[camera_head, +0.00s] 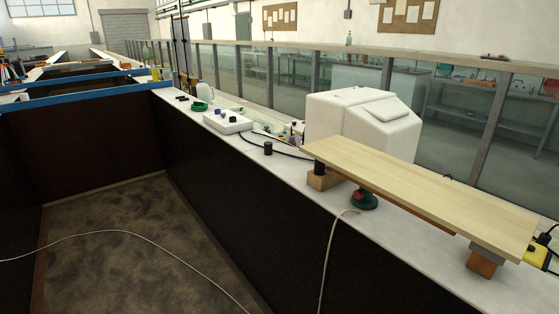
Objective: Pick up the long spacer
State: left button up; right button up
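Neither of my grippers is in view. I cannot tell for sure which thing is the long spacer. A short black cylinder (268,148) stands on the white ledge, left of a pale wooden board (430,192). Another black cylinder (320,168) stands on a wooden block (322,181) under the board's left end. A brown strip (412,208) shows beneath the board's front edge, partly hidden by it.
The white ledge (390,245) carries a green round-based object (364,199), a second wooden block (481,263), a white box with knobs (228,122) and a large white housing (350,120). Glass panels stand behind. A pale cable (328,255) hangs over the front edge.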

aim_at(319, 167)
jog(key=u, duration=0.6)
jog(key=i, duration=1.7)
jog(key=z, duration=0.85)
